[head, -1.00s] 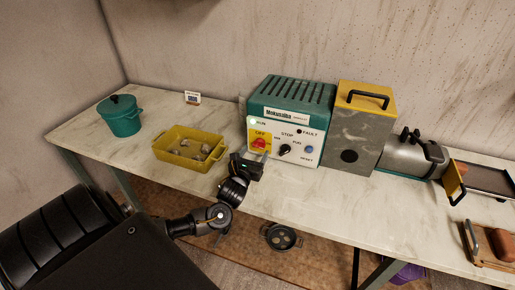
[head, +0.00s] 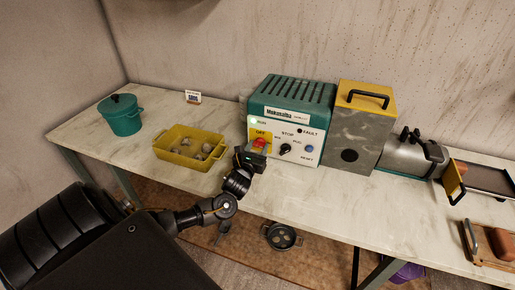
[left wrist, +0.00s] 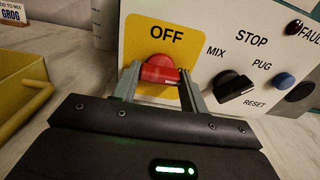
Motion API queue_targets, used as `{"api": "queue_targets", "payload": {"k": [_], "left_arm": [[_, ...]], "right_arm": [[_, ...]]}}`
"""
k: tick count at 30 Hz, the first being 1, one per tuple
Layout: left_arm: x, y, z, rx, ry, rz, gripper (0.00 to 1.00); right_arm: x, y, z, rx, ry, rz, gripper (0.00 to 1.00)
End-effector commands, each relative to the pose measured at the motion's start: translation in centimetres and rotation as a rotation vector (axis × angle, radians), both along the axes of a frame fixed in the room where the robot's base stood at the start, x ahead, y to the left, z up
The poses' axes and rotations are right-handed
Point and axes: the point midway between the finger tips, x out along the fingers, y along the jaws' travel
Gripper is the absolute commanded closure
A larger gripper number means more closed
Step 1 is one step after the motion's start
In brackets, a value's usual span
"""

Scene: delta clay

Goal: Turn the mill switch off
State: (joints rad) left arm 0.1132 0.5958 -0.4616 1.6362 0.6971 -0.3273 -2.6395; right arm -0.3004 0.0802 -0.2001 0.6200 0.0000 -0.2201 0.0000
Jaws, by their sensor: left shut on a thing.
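The mill's control box (head: 290,95) is teal with a white front panel and stands on the table. Its red switch knob (left wrist: 160,70) sits on a yellow plate marked OFF, at the left of the panel. The knob also shows in the head view (head: 260,143), partly hidden by my gripper. My left gripper (left wrist: 161,80) has one finger on each side of the red knob and is shut on it. A green light by RUN (head: 253,122) is lit. The exact angle of the knob is hard to tell. My right gripper is not in view.
A black MIX/PUG selector (left wrist: 232,86) and a blue reset button (left wrist: 285,80) are right of the knob. A yellow tray (head: 161,152) with lumps and a teal pot (head: 122,120) stand left. A grey block with a yellow top (head: 355,130) adjoins the box.

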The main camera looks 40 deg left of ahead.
Motion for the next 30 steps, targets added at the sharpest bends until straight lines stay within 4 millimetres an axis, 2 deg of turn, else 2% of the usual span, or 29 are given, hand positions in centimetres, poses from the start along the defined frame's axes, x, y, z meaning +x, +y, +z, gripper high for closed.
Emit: {"api": "queue_targets", "payload": {"k": [11,30], "left_arm": [[0.0,0.0,0.2,-0.094,-0.033,0.001,0.79],[0.0,0.0,0.2,-0.637,-0.223,0.002,0.79]], "right_arm": [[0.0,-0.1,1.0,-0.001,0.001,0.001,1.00],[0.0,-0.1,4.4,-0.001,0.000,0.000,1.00]]}}
